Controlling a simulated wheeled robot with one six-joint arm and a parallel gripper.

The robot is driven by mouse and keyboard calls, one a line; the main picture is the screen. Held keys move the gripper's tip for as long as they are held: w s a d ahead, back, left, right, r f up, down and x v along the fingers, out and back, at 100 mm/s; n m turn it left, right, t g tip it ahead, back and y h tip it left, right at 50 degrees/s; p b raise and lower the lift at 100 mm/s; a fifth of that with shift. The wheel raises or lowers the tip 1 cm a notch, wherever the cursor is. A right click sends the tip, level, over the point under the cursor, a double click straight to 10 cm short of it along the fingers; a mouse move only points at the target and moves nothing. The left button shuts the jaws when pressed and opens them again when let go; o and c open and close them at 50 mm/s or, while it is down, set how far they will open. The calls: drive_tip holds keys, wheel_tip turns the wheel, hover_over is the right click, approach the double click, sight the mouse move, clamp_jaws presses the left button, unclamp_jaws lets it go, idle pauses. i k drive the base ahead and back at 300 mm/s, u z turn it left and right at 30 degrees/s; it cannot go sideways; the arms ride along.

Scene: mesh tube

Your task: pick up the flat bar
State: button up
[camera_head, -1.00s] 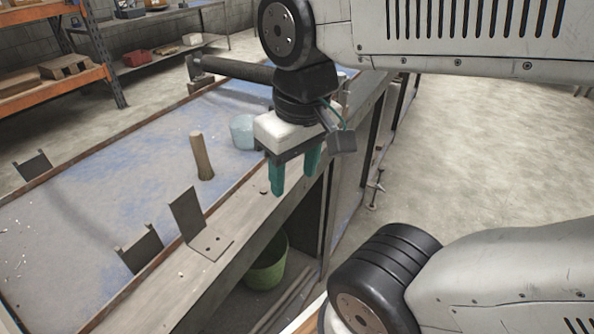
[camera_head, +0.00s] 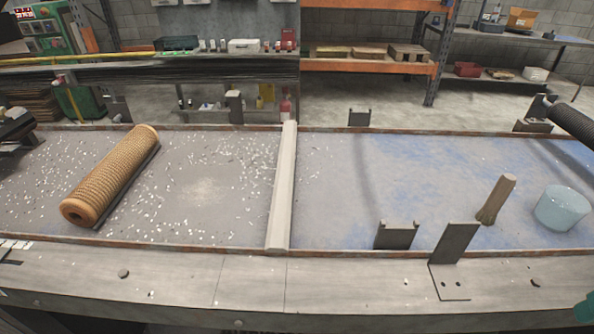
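No single piece is clearly marked as the flat bar. A long pale bar (camera_head: 283,188) runs from the back edge to the front edge across the middle of the table. A thin dark strip (camera_head: 130,186) lies along the right side of the tan mesh tube (camera_head: 112,172), partly hidden by it. Only a teal piece of my gripper (camera_head: 586,309) shows, at the lower right picture edge, far from both. The rest of the gripper is out of view, so its opening and any contents cannot be seen.
White flecks lie left of the pale bar. The blue-stained surface (camera_head: 400,180) is mostly clear.

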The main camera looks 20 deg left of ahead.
sight(277, 240)
drive_tip(key=k, duration=1.3)
drive_tip(key=u, duration=0.6)
drive_tip(key=i, duration=0.45)
drive_tip(key=u, duration=0.6)
drive_tip(key=i, duration=1.2)
drive_tip(key=z, duration=0.6)
